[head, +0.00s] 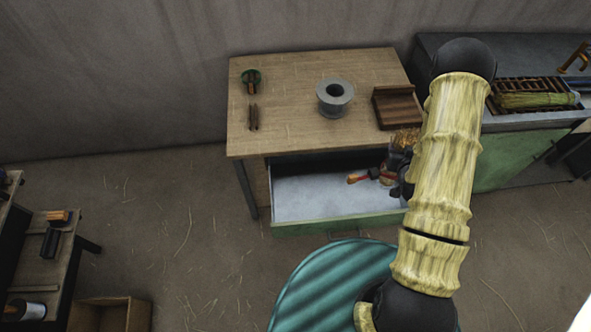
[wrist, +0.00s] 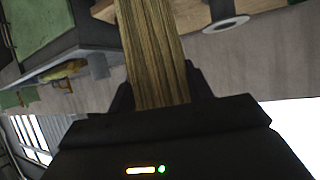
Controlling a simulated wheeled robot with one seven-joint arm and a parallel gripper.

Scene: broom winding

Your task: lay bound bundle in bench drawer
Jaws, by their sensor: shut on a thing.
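The bench drawer (head: 310,195) is pulled open under the wooden bench (head: 290,100); it has a pale inside and a green front. My gripper (head: 398,180) is at the drawer's right side, mostly hidden behind my arm in the head view. In the wrist view my gripper (wrist: 158,100) is shut on a straw bundle (wrist: 152,45), whose fibres run up between the fingers. A straw-coloured end of the bundle (head: 405,140) shows by the bench's front edge. Its binding cannot be made out. A red-and-black object (head: 365,176) shows at the drawer's right part; whether it rests there is unclear.
A green cabinet with a straw-filled rack (head: 535,100) stands right. The drawer's left and middle are clear.

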